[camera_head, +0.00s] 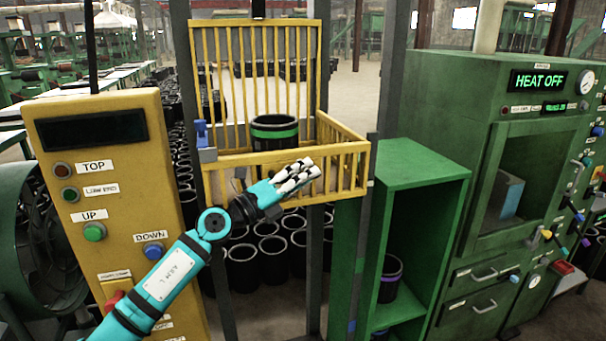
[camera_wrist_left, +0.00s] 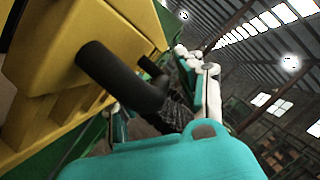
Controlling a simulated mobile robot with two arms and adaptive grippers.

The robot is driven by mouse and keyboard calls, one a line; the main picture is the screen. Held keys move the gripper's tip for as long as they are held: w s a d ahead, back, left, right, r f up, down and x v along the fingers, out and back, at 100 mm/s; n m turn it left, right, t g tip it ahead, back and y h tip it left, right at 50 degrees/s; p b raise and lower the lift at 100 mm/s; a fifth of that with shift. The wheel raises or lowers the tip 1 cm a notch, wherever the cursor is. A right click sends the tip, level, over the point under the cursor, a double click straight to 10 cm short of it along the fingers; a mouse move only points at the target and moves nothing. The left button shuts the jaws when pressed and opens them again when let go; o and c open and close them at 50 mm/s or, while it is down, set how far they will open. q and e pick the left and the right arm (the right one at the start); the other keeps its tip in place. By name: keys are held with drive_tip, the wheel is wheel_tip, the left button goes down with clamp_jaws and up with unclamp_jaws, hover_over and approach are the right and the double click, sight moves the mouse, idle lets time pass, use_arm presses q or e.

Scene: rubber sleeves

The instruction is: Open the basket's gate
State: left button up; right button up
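The yellow barred basket (camera_head: 255,45) has a tall back and low front and side rails. Its front gate (camera_head: 345,168) stands upright across the front. A black sleeve with a green band (camera_head: 275,132) stands inside. My left gripper (camera_head: 308,172) is in front of the gate, its fingers pointing right and overlapping the bars. In the left wrist view, a thick black bent handle (camera_wrist_left: 125,75) sticks out from a yellow part (camera_wrist_left: 85,25). The left gripper (camera_wrist_left: 160,108) has its fingers apart on either side of the handle's bend. Contact is unclear. My right gripper is not in view.
A yellow control panel (camera_head: 105,195) with labelled buttons stands at left. A blue part (camera_head: 201,133) sits at the basket's left corner. An open green cabinet (camera_head: 425,165) and the green heating machine (camera_head: 480,110) stand at right.

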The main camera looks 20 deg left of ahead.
use_arm(q)
clamp_jaws()
idle(0.3)
